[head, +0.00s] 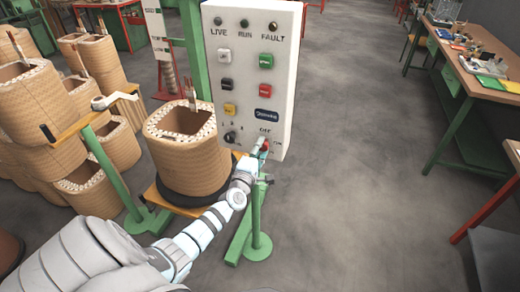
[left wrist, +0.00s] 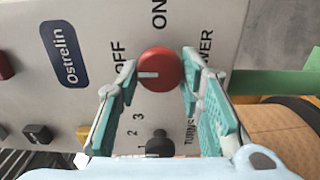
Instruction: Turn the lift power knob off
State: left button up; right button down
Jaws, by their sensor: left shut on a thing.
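The red lift power knob (left wrist: 161,70) sits on the white control panel (head: 247,60), near its lower right corner. In the left wrist view its white mark points left, toward the OFF lettering; ON is printed above it in that view. My left gripper (head: 262,150) is at the knob in the head view. In the left wrist view its teal-padded fingers (left wrist: 160,85) stand on both sides of the knob, shut on it. In the head view the fingers partly cover the knob. My right gripper is not in view.
A black selector knob (left wrist: 158,143) marked with numbers is close by the gripper. A large coil (head: 187,155) stands left of the panel, with several more coils behind. A green post (head: 255,215) stands below the panel. Floor to the right is clear up to a workbench (head: 475,80).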

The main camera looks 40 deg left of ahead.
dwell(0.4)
pick_arm(q)
jog(key=o, duration=1.1)
jog(key=shift+o, duration=0.2)
jog(key=v, duration=1.2)
